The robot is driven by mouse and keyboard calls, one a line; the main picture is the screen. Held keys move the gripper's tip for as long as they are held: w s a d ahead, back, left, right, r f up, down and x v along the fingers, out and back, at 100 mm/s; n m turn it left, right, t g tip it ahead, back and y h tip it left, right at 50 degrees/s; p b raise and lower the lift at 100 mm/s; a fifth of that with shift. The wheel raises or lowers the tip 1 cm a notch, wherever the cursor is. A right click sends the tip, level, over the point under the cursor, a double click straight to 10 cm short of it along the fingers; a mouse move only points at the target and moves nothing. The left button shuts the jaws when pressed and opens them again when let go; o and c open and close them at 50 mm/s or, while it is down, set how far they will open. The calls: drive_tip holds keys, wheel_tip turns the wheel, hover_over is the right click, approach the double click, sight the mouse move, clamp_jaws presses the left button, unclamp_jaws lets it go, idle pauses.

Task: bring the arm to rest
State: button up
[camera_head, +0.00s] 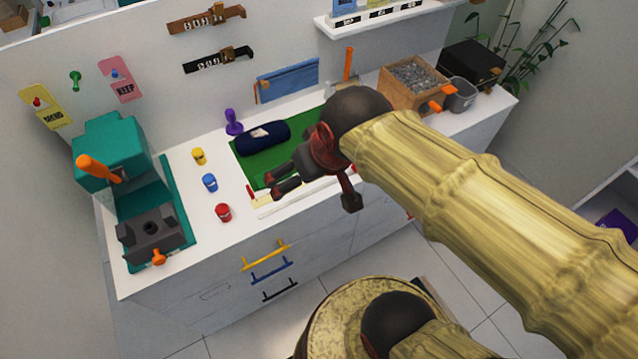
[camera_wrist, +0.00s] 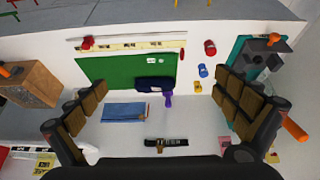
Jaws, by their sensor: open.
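My gripper (camera_head: 287,180) is in front of the white counter in the head view, over the green mat area. Its fingers are dark and brown and spread apart. In the wrist view my gripper (camera_wrist: 168,118) shows both fingers wide open, with nothing between them held. The golden-sleeved arm (camera_head: 490,220) reaches in from the right side of the head view. A dark blue roll (camera_head: 262,138) lies on the green mat (camera_head: 247,160), beyond the fingers. I cannot judge the exact height of the gripper above the counter.
A teal machine (camera_head: 112,150) stands on the counter's left. Yellow (camera_head: 198,156), blue (camera_head: 210,182) and red (camera_head: 223,213) small pieces stand beside the mat. A wooden box (camera_head: 402,95) and grey bucket (camera_head: 462,97) stand at right. A wall shelf (camera_head: 375,22) is above.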

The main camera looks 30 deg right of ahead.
drive_tip(key=s, duration=0.4)
drive_tip(key=shift+s+r, duration=0.2)
drive_tip(key=shift+r, duration=0.2)
idle(0.9)
